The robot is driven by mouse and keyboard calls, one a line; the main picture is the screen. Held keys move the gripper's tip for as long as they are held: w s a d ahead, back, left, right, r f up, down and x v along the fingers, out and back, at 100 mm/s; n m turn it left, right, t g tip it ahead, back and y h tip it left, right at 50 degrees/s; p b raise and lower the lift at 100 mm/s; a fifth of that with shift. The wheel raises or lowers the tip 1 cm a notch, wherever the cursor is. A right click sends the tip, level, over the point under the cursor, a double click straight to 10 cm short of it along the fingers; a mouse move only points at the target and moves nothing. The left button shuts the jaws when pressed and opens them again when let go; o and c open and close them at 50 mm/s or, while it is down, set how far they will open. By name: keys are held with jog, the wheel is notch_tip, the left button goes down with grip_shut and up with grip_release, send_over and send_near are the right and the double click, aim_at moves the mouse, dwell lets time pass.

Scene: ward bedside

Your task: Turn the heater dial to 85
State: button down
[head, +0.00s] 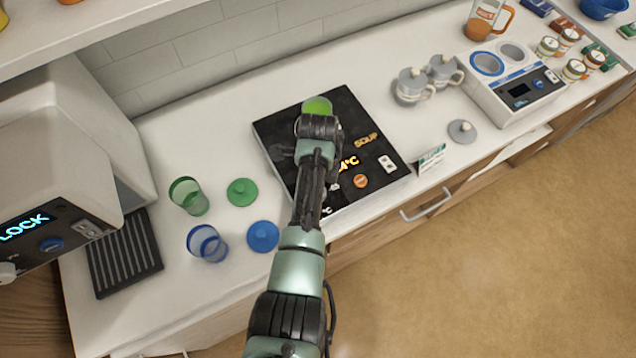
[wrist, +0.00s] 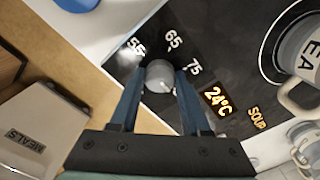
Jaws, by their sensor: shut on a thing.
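The heater (head: 285,128) is a flat black panel on the white counter. Its dial (wrist: 159,75) is a small grey round knob, seen in the wrist view between my fingers. Printed marks 55, 65 and 75 show around the dial; no 85 mark is visible and part of the scale is hidden by my gripper. I cannot clearly tell where the dial points. The orange display (wrist: 216,99) reads 24°C, with SOUP lit beside it. My gripper (wrist: 158,83) is shut on the dial. In the head view my arm covers the dial.
A mug (wrist: 300,70) with letters ending in EA stands on the heater's ring. Green (head: 188,196) and blue (head: 207,244) cups with loose lids stand left of the heater. Lidded grey cups (head: 412,86) and a two-well unit (head: 505,92) stand to the right.

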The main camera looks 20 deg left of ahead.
jog(key=shift+w+r, duration=0.1)
jog(key=shift+w, duration=0.05)
jog(key=shift+c, duration=1.8)
grip_release()
notch_tip(320, 180, up, 13)
jog(key=b, duration=0.2)
